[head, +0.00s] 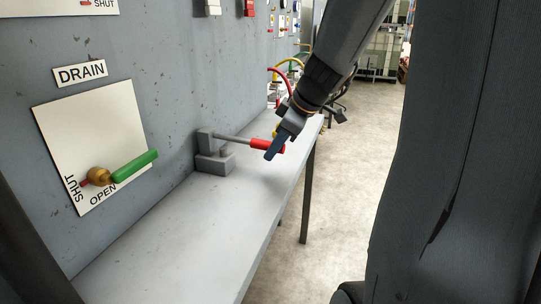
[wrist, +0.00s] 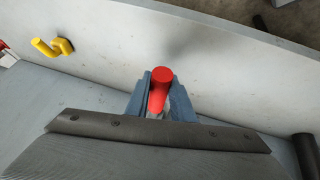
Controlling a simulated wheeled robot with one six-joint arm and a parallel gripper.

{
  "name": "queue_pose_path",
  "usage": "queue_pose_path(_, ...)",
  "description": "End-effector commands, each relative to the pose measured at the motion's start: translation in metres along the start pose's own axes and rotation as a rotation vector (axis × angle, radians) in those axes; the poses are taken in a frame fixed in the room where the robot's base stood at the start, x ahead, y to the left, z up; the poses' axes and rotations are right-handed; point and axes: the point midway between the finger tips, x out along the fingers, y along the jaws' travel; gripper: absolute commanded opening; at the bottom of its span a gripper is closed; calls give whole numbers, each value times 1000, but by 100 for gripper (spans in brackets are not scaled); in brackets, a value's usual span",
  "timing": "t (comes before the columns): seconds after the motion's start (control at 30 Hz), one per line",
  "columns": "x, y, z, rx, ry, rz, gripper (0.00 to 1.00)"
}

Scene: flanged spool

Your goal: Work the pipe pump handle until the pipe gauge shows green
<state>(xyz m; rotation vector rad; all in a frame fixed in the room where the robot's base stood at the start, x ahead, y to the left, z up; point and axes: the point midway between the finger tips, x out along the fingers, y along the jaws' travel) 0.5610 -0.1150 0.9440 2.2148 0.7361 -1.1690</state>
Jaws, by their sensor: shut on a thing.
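The pump handle is a thin grey bar with a red grip (head: 262,144), sticking out from a grey pump block (head: 214,162) on the bench against the wall. In the head view the bar points right, close to level. My gripper (head: 276,149) is at the red grip, its fingers on either side of it. In the wrist view the red grip (wrist: 160,88) stands between the two blue-grey fingers (wrist: 160,100), and my gripper is shut on it. I cannot make out the pipe gauge in either view.
A white drain panel (head: 95,130) with a green lever (head: 134,166) is on the wall at left. The grey bench (head: 190,240) is clear in front of the pump. Red and yellow hoses (head: 286,75) are beyond it. A yellow hook-shaped part (wrist: 52,46) shows in the wrist view.

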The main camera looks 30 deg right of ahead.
Motion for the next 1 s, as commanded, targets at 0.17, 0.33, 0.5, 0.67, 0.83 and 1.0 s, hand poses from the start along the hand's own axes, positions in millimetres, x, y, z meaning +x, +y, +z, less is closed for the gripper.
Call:
queue_pose_path(0.17, 6, -1, 4, 5, 20, 2, 0)
queue_pose_path(0.33, 7, -2, 5, 6, 31, 2, 0)
queue_pose_path(0.5, 6, -2, 5, 7, 34, 2, 0)
queue_pose_path(0.67, 6, -2, 5, 8, 34, 2, 0)
queue_pose_path(0.83, 6, -1, 5, 8, 34, 3, 23)
queue_pose_path(1.0, 6, -1, 5, 8, 35, 3, 40)
